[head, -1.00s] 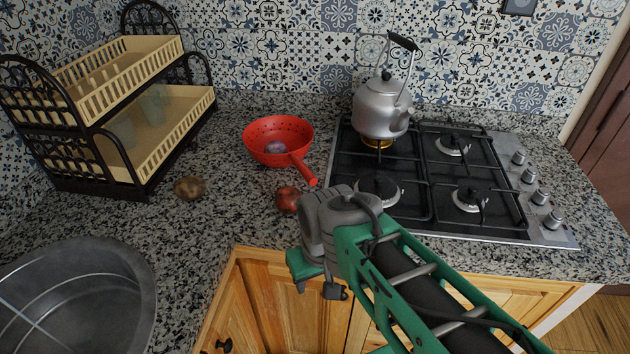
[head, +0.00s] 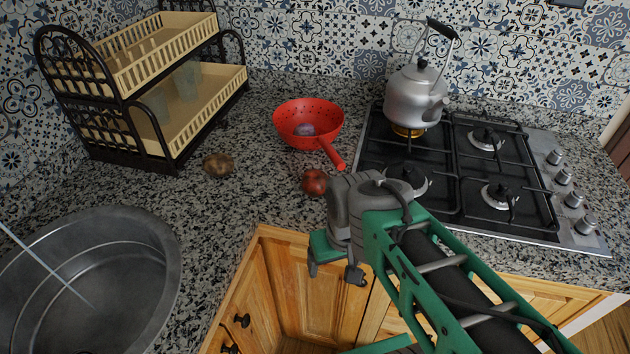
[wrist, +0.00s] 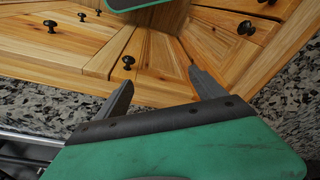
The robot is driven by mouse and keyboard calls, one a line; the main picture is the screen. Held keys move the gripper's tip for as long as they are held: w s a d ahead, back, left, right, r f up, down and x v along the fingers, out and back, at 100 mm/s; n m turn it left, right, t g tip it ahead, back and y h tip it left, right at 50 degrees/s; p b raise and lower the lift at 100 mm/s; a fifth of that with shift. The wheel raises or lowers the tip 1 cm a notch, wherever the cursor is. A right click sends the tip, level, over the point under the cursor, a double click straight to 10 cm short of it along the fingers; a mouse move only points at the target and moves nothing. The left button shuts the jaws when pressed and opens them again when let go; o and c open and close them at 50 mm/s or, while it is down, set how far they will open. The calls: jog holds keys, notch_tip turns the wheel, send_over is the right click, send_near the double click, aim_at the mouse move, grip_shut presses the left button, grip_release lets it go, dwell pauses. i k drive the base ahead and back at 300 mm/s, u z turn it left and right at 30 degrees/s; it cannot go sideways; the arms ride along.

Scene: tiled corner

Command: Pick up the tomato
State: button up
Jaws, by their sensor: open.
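The tomato (head: 314,182), small, round and dark red, sits on the speckled counter just below the red colander's handle in the head view. My gripper (head: 338,276) is open and empty, pointing down in front of the counter's edge, over the wooden cabinets. It is nearer to me than the tomato and apart from it. In the wrist view my gripper's two fingers (wrist: 158,78) are spread, with only cabinet fronts between them. The tomato does not show in the wrist view.
A red colander (head: 292,113) holds a purplish item. A brown round item (head: 217,164) lies left of the tomato. A kettle (head: 415,98) stands on the stove (head: 462,185). A two-tier rack (head: 160,150) and metal basin (head: 150,240) are at left.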

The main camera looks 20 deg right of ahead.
aim_at(314, 180)
jog(key=u, duration=0.9)
jog(key=k, duration=0.9)
jog(key=u, duration=1.85)
jog(key=i, duration=0.1)
jog(key=z, duration=0.45)
